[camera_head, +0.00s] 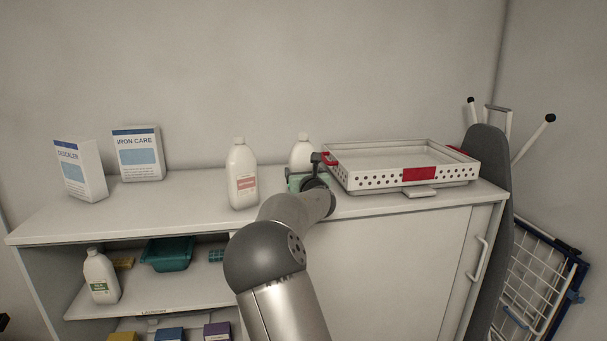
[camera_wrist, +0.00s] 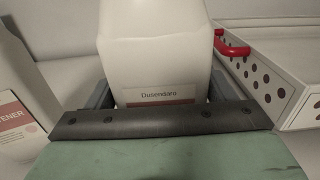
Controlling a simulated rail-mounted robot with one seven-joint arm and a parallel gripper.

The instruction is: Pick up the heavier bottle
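Two white bottles stand on the cabinet top. The left bottle (camera_head: 242,175) has a pinkish label, and part of it shows at the left of the wrist view (camera_wrist: 18,100). The right bottle (camera_head: 302,152) stands behind my gripper (camera_head: 308,176), which hides its lower part. In the wrist view this bottle (camera_wrist: 157,45) is upright between the fingers of my gripper (camera_wrist: 160,90), and its label reads "Dusendaro". One finger is on each side of it, close to its walls. Whether they press on it cannot be seen.
A white perforated tray (camera_head: 375,182) with red parts stands close to the right of the right bottle. Two boxes, Descaler (camera_head: 80,172) and Iron Care (camera_head: 138,155), stand at the left. A third white bottle (camera_head: 101,278) is on the shelf below. The back wall is close behind.

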